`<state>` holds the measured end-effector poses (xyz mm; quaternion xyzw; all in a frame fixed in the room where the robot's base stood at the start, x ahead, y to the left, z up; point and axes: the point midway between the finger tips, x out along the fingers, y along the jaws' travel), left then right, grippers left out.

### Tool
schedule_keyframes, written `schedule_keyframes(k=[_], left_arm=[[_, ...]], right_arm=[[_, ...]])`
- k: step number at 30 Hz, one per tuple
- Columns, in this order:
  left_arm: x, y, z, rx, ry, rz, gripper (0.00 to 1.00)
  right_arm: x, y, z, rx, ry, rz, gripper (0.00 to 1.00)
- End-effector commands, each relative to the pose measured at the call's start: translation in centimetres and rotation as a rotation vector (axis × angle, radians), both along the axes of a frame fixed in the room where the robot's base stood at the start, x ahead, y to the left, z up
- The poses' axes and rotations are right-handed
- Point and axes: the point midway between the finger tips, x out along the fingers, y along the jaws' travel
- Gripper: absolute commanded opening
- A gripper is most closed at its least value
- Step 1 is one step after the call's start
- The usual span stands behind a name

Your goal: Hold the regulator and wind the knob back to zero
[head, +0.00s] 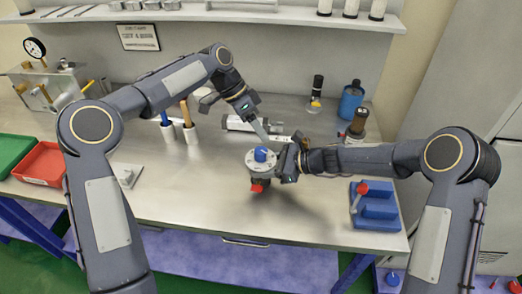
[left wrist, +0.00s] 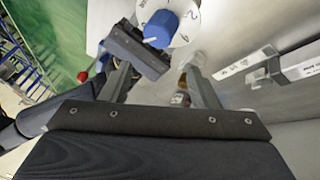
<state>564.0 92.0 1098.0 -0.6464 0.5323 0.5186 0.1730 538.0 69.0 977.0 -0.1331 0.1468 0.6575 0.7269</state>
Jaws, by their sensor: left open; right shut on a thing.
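The regulator has a round white dial face (head: 266,163) with a blue knob (head: 261,154) on top and a red part (head: 258,187) below. It is near the middle of the bench. My right gripper (head: 284,162) is shut on its right side. My left gripper (head: 264,136) is open and empty, just above and behind the knob, apart from it. In the left wrist view the blue knob (left wrist: 162,27) shows a white pointer mark on the numbered dial (left wrist: 186,22), beyond the open fingers. The right gripper's dark jaw beside the knob partly hides the regulator body.
White bar-shaped parts (head: 238,123) lie behind the regulator. A blue fixture with a red-knobbed lever (head: 376,212) is at right. A blue bottle (head: 350,104) stands at back right. Red (head: 40,164) and green bins sit at left. The bench front (head: 200,205) is clear.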

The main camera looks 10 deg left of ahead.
Motion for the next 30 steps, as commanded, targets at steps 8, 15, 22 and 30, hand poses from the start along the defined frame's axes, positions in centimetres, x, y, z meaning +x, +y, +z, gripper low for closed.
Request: schedule_keyframes(k=[8, 15, 22, 30], left_arm=[[-0.3, 5.4, 1.6, -0.243, -0.255, -0.426, 0.55], [-0.7, 6.8, 2.1, -0.314, -0.364, -0.554, 0.55], [-1.3, 4.5, -0.2, -0.318, -0.364, -0.562, 0.55], [-2.1, 0.8, -4.0, -0.317, -0.365, -0.561, 0.55]], right_arm=[[-0.1, -0.2, -0.6, -0.008, 0.006, -0.001, 0.29], [-0.1, -0.2, -0.5, -0.009, 0.005, -0.001, 0.29], [-0.1, -0.2, -0.5, -0.009, 0.005, -0.001, 0.29], [-0.1, -0.2, -0.5, -0.009, 0.005, -0.001, 0.29]])
